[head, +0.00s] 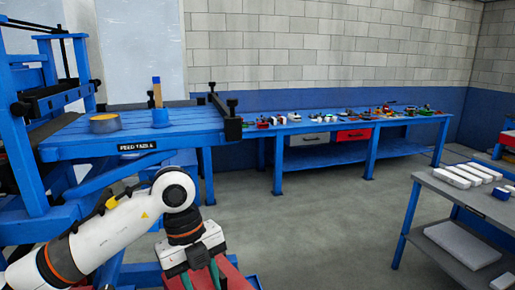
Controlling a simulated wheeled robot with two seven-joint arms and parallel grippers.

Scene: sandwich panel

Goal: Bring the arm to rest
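My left arm comes in from the lower left. Its white wrist bends down to my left gripper (201,280) at the bottom edge of the head view. Its two green fingers stand apart, with a red surface showing behind and below them. The fingertips are cut off by the frame edge, and I see nothing held between the visible parts. My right arm and gripper are not in view.
A long blue bench (330,126) with small parts stands along the wall. A grey shelf table (450,187) is at right. Floor between is clear.

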